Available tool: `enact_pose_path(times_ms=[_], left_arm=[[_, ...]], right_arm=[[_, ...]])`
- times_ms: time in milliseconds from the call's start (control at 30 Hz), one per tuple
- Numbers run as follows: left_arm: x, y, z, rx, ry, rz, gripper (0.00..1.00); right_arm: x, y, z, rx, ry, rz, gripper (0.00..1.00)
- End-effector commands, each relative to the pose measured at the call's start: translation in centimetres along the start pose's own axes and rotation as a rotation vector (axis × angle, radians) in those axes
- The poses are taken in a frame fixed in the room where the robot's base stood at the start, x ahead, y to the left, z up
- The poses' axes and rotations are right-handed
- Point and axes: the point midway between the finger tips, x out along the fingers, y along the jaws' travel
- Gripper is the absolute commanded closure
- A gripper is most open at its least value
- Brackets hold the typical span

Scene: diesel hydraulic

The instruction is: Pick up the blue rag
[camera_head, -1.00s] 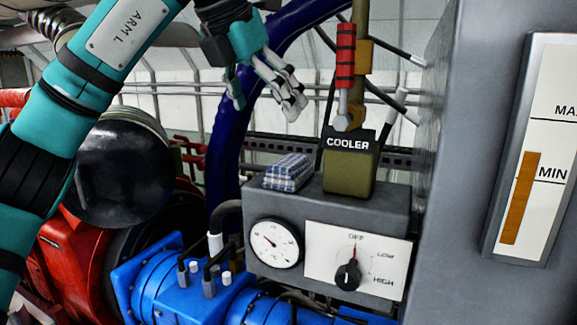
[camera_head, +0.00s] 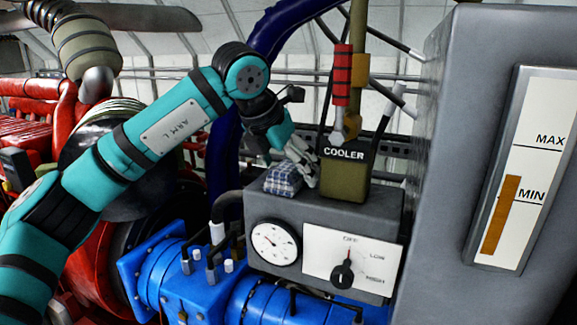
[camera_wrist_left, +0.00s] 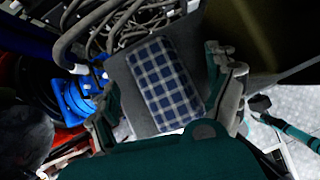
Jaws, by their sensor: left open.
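The blue rag (camera_head: 283,180) is a folded blue and white checked cloth. It lies on top of the grey cooler control box (camera_head: 262,209), left of the olive block marked COOLER. My left gripper (camera_head: 300,168) is just above and behind the rag, pointing down, with its fingers close to the rag's right side. In the left wrist view the rag (camera_wrist_left: 164,85) lies between and beyond the two spread fingers (camera_wrist_left: 168,100), and the gripper is open and empty. Whether a finger touches the rag cannot be told.
The olive COOLER block (camera_head: 344,175) stands close to the right of the gripper, with a red-banded rod (camera_head: 342,75) above it. A dark blue hose (camera_head: 225,150) rises behind on the left. A large grey cabinet (camera_head: 450,170) fills the right side.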

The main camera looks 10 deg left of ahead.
Motion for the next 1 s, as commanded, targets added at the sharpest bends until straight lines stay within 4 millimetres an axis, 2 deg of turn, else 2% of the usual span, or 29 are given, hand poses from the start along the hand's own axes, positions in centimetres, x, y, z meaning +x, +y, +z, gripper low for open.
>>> enact_pose_path(times_ms=[200, 233, 667, 933, 967, 1000], left_arm=[[0.16, 0.00, -0.03, 0.000, -0.001, 0.000, 0.12], [0.15, 0.00, -0.03, 0.000, -0.001, 0.000, 0.14], [0.12, -0.01, -0.02, 0.000, 0.000, 0.000, 0.71], [-0.04, -0.02, 0.10, 0.000, -0.001, 0.000, 0.73], [-0.19, -0.02, 0.22, 0.000, -0.002, 0.000, 0.78], [-0.49, -0.01, 0.44, -0.001, -0.003, 0.000, 0.78]], right_arm=[[0.02, 0.17, 0.05, -0.001, -0.001, 0.002, 0.60], [0.02, 0.23, 0.06, -0.001, -0.001, 0.003, 0.60], [0.02, 0.61, 0.16, -0.004, -0.002, 0.007, 0.60], [0.14, 0.58, 0.16, -0.004, -0.002, 0.007, 0.60], [0.25, 0.58, 0.17, -0.003, -0.002, 0.007, 0.60], [0.44, 0.57, 0.18, -0.003, -0.002, 0.007, 0.60]])
